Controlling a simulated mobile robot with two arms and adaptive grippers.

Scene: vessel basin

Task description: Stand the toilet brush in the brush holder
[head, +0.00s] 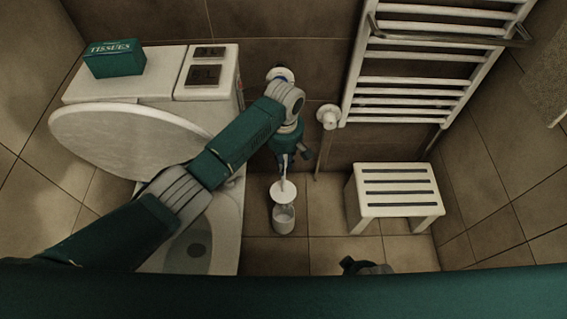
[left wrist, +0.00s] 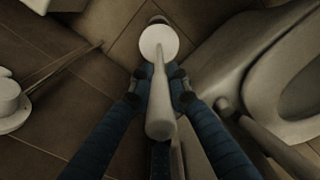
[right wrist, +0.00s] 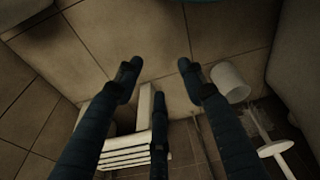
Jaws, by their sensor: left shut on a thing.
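The toilet brush has a white handle and a round white disc (head: 283,191). My left gripper (head: 285,162) is shut on its handle, and the brush hangs with its disc below the fingers. The left wrist view shows the handle (left wrist: 160,115) between the fingers (left wrist: 158,90). The white brush holder (head: 283,220) stands on the floor under the disc. My right gripper (right wrist: 159,68) is open and empty.
The toilet (head: 215,235) with raised lid stands left of the holder. A white slatted stool (head: 395,190) stands to the right, under a towel radiator (head: 415,85). A tissue box (head: 114,58) sits on the cistern. Bare floor lies between holder and stool.

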